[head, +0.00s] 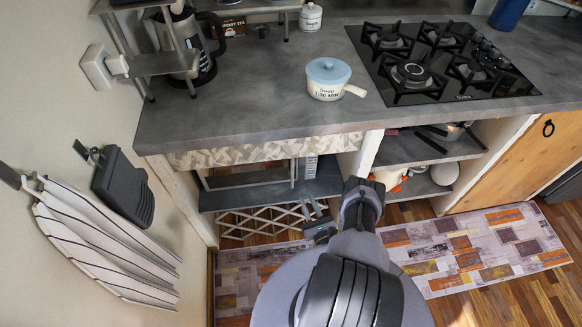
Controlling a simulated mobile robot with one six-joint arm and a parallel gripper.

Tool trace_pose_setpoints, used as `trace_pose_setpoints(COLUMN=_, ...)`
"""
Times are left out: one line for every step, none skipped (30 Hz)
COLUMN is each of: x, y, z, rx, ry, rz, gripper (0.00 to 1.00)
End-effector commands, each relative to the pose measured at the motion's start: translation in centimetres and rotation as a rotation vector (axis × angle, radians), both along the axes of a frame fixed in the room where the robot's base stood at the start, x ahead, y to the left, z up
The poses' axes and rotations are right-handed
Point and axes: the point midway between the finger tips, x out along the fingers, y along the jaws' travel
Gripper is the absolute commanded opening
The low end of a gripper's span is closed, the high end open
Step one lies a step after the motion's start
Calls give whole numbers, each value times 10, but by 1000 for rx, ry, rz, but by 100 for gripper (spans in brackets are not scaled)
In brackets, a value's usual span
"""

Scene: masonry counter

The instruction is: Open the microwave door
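My arm rises from the bottom middle of the picture and reaches toward the open shelves under the counter. My gripper (319,231) seems to be the small dark part to the left of the arm's far end, in front of the lower left shelf opening.
Open shelves (272,193) lie below, with a wooden cabinet door (522,163) at right. A patterned rug (460,250) covers the floor.

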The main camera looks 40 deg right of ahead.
Motion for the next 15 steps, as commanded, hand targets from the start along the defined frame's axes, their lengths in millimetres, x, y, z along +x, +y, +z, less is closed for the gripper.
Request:
trace_pose_setpoints(x=11, y=-2, z=3, rx=-4, ry=-3, rz=7, gripper=22)
trace_pose_setpoints(x=19, y=-4, z=4, rx=-5, ry=-4, rz=9, gripper=22)
trace_pose_setpoints(x=30, y=-9, z=0, rx=-4, ry=-5, rz=9, gripper=22)
trace_pose_setpoints(x=39, y=-12, z=-2, rx=-5, ry=-5, rz=10, gripper=22)
trace_pose_setpoints(x=48, y=-15, z=-3, rx=-4, ry=-5, rz=10, gripper=22)
trace_pose_setpoints(x=60, y=-19, z=-4, rx=-5, ry=-5, rz=11, gripper=22)
trace_pose_setpoints(x=68, y=-22, z=-4, rx=-4, ry=-5, rz=10, gripper=22)
trace_pose_setpoints(x=76, y=-25, z=-3, rx=-3, ry=-5, rz=10, gripper=22)
trace_pose_setpoints(x=86, y=-29, z=-3, rx=-3, ry=-5, rz=11, gripper=22)
trace_pose_setpoints(x=93, y=-32, z=-3, rx=-3, ry=-5, rz=10, gripper=22)
trace_pose_setpoints(x=100, y=-34, z=-3, rx=-2, ry=-6, rz=10, gripper=22)
trace_pose_setpoints(x=109, y=-37, z=-3, rx=-2, ry=-5, rz=10, gripper=22)
trace_pose_setpoints(x=115, y=-40, z=-3, rx=-2, ry=-5, rz=9, gripper=22)
trace_pose_setpoints(x=121, y=-42, z=-2, rx=-2, ry=-6, rz=9, gripper=22)
trace_pose_setpoints(x=128, y=-44, z=-1, rx=-1, ry=-5, rz=10, gripper=22)
